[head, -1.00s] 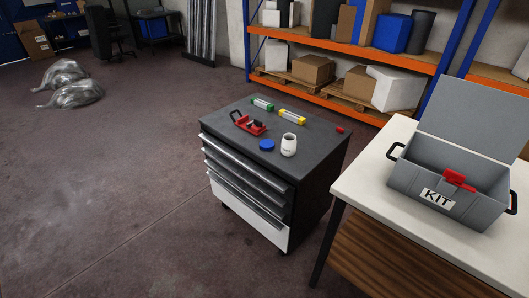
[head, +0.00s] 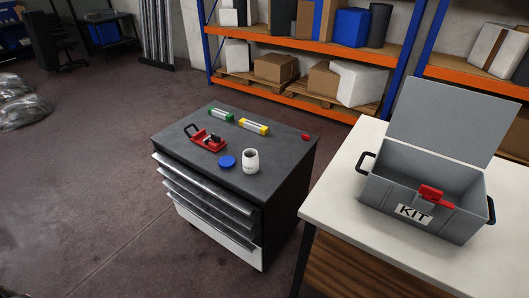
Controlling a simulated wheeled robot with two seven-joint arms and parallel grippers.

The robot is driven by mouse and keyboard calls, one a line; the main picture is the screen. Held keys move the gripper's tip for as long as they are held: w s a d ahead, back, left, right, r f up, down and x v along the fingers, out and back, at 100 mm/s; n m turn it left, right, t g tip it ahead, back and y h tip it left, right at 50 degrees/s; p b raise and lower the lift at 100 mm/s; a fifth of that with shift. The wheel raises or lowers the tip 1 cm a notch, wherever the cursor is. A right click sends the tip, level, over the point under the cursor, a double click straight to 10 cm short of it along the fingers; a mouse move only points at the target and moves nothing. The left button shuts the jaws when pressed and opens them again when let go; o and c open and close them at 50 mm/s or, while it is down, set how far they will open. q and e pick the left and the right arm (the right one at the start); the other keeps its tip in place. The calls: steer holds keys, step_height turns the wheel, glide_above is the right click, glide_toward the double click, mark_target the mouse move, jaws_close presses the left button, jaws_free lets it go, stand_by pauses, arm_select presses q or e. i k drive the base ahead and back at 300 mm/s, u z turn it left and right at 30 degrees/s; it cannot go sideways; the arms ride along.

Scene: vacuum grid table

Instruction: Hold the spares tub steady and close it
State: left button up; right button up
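The spares tub looks to be the small white tub (head: 250,161) standing upright and uncovered on the dark top of the drawer cabinet. A round blue lid (head: 227,162) lies flat on the cabinet just left of the tub, apart from it. Neither of my grippers is in the head view.
The drawer cabinet (head: 188,226) also carries a red tool (head: 207,142), a green-ended piece (head: 221,115), a yellow-ended piece (head: 254,127) and a small red item (head: 305,136). To the right, a white table (head: 337,211) holds an open grey KIT box (head: 386,213). Open floor lies left.

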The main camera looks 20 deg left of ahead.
mark_target(250, 163)
steer(key=z, duration=0.25)
steer(key=i, duration=0.9)
steer(key=u, duration=0.2)
